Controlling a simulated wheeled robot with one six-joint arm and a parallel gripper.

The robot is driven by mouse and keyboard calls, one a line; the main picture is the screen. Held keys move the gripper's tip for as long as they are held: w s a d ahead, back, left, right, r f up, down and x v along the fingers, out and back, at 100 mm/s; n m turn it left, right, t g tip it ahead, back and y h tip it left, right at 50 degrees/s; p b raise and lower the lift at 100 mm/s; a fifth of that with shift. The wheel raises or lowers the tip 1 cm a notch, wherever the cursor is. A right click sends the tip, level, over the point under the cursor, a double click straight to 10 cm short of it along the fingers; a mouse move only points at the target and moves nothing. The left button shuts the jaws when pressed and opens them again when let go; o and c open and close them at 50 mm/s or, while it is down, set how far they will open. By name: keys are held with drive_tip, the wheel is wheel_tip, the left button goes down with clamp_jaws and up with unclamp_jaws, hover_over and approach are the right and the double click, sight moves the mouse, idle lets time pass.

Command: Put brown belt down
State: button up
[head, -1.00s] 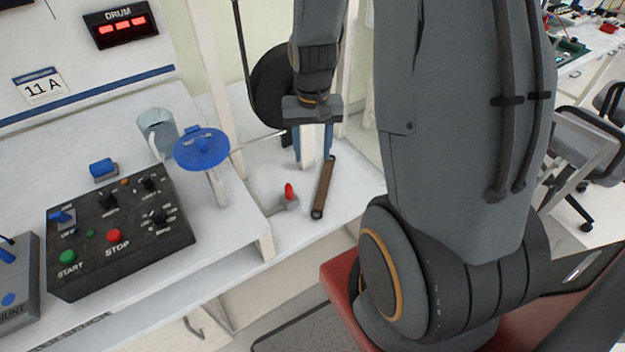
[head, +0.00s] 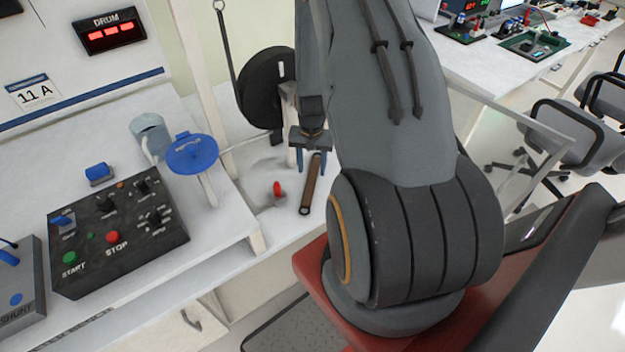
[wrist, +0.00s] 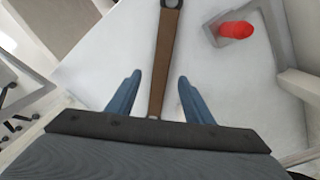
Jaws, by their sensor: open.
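The brown belt (head: 311,184) is a narrow brown strip with a dark ring at its near end. It lies on the white bench top, to the right of a small red-handled part. In the wrist view the belt (wrist: 166,55) runs lengthwise between and beyond my fingertips, with clear gaps on both sides. My gripper (head: 308,162) is open, with its two blue fingers over the belt's far end. The open gripper also shows in the wrist view (wrist: 156,90). I cannot tell the exact height of the fingertips over the bench.
The red-handled part (head: 278,191) stands left of the belt. A black wheel (head: 265,88) and a white post stand behind. Bare bench (head: 235,225) lies nearby.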

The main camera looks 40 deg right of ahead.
sight(311, 179)
drive_tip(key=shift+w+f+p, duration=0.15)
drive_tip(key=shift+f+p, duration=0.85)
drive_tip(key=shift+f, duration=1.6)
clamp_jaws()
drive_tip(key=shift+r, duration=0.1)
wheel_tip(311, 179, up, 10)
drive_tip(key=b, duration=0.2)
